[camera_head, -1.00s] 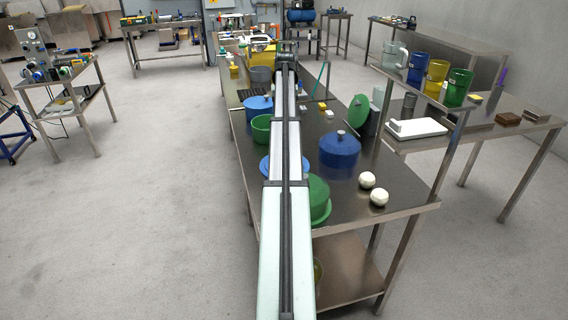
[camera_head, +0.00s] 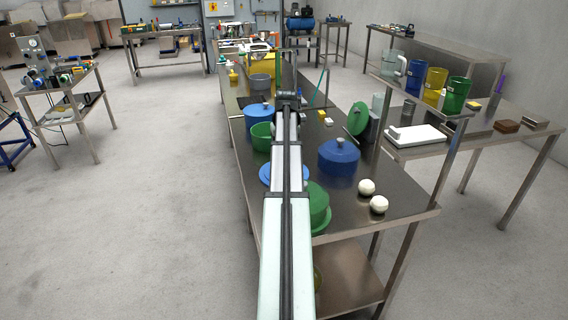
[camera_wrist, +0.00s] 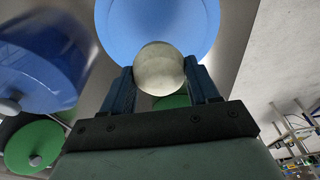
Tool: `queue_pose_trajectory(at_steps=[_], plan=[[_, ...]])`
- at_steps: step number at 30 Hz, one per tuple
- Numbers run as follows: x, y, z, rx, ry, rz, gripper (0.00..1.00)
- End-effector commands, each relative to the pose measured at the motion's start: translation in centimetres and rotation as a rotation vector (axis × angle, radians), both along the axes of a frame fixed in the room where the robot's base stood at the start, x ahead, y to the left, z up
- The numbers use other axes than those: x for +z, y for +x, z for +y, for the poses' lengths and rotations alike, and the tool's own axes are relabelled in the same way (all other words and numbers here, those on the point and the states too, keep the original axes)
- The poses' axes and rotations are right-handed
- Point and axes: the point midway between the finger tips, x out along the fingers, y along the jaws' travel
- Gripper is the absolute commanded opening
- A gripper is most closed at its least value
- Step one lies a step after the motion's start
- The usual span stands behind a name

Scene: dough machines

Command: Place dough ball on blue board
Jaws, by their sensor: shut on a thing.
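My gripper (camera_wrist: 160,76) is shut on a whitish dough ball (camera_wrist: 158,66), held between its two fingers in the wrist view. The round blue board (camera_wrist: 205,22) shows behind the ball there. I cannot tell the gap between ball and board. In the head view the blue board (camera_head: 266,173) lies on the steel table, partly covered by my arm. The gripper and the held ball are hidden behind my arm there. Two more white dough balls, one (camera_head: 366,187) and another (camera_head: 379,205), lie at the table's right front.
The wrist view shows a blue pot (camera_wrist: 45,60) and a green one (camera_wrist: 32,140) at left.

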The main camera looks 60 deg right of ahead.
Motion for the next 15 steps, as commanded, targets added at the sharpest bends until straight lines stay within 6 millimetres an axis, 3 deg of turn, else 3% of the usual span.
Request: queue_pose_trajectory(at_steps=[15], plan=[[-5.2,0.0,0.1,0.000,-0.001,0.001,0.26]])
